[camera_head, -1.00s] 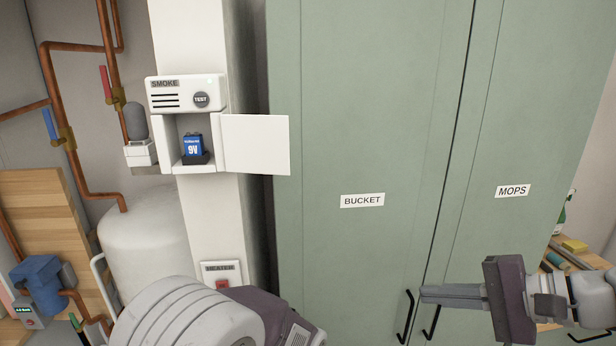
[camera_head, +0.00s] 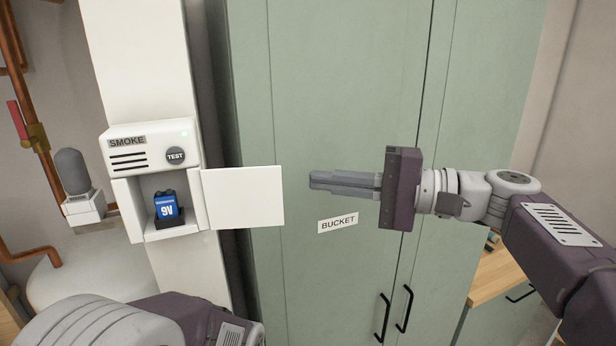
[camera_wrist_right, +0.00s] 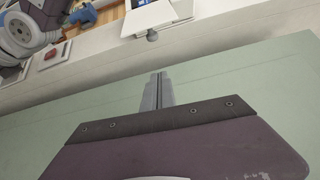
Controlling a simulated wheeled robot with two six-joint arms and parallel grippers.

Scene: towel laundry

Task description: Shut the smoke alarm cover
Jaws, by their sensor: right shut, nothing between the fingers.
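The white smoke alarm (camera_head: 150,147) is on the white pillar at the left of the head view. Its cover (camera_head: 243,197) stands open, swung out to the right of the compartment. A blue 9V battery (camera_head: 166,206) sits upright inside the compartment. My right gripper (camera_head: 312,180) is shut and empty, pointing left, a short way right of the cover's free edge and apart from it. In the right wrist view, the closed fingers (camera_wrist_right: 158,76) point up toward the alarm (camera_wrist_right: 150,18), which is partly cut off at the top. My left gripper is not in view; only part of its arm shows.
The green cabinet (camera_head: 310,90) with a BUCKET label (camera_head: 338,223) and black handles (camera_head: 383,318) stands behind my right arm. A grey, rounded fitting (camera_head: 73,172) and copper pipes (camera_head: 17,60) are left of the pillar. Space between fingertips and cover is clear.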

